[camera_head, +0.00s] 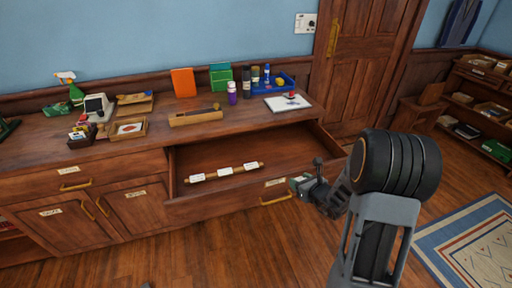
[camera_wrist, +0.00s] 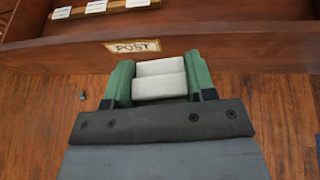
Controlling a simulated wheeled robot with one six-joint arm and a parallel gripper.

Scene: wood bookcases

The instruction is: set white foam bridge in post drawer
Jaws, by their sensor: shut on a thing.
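The post drawer (camera_head: 220,156) is pulled open under the desk top, and its front carries a label that reads POST (camera_wrist: 133,46) in the wrist view. My gripper (camera_head: 299,183) is just outside the drawer front, near its right end. In the wrist view my gripper (camera_wrist: 160,68) has its green fingers shut on the white foam bridge (camera_wrist: 160,87), a pale block between them. The bridge is in front of the drawer face there, outside the drawer. In the head view the bridge is too small or hidden to make out.
A wooden strip with white labels (camera_head: 225,172) lies inside the drawer near the front; the floor behind it is bare. The desk top above holds a wooden tray (camera_head: 196,117), a blue tray (camera_head: 270,83) and a white board (camera_head: 288,103). A patterned rug (camera_head: 475,240) lies at right.

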